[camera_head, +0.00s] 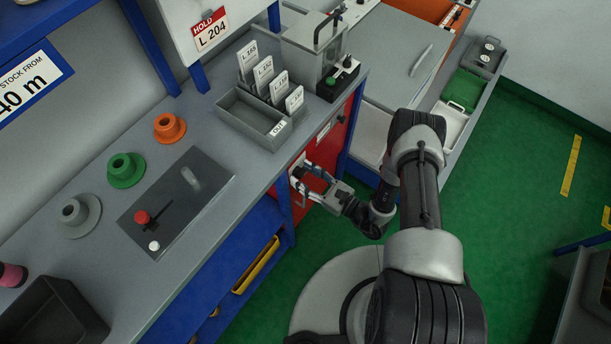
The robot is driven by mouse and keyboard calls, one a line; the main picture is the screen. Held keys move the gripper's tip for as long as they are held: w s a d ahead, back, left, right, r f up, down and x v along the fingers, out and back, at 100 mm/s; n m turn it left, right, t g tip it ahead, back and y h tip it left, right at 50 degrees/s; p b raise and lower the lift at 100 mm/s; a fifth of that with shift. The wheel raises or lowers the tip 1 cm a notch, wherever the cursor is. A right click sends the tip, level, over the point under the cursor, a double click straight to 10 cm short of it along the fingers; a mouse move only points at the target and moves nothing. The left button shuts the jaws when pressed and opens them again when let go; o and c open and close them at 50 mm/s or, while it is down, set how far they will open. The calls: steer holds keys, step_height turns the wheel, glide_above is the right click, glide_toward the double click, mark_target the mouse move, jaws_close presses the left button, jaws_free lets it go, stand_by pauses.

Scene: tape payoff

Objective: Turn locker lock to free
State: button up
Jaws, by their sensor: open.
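The red locker (328,137) is under the bench, with a small white label on its front. A small dark lock knob (299,172) on a pale plate sits at the locker's left side. My gripper (304,178) is open, with its fingertips at the knob, one on the upper side and one on the lower side. I cannot tell whether the fingers touch the knob. The knob is small and partly hidden by the fingers, so which way it is turned does not show.
The grey bench (215,155) overhangs the locker front. On it are a grey card tray (236,128), a dark control panel (135,215) and orange, green and grey spools. A blue drawer unit (225,275) stands left of my gripper. Green floor (530,190) is clear at right.

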steer(key=c, duration=1)
steer(key=shift+c, duration=0.2)
steer(key=shift+n, duration=0.3)
steer(key=shift+n+p, duration=1.2)
steer(key=shift+n, duration=7.4)
steer(key=o, duration=1)
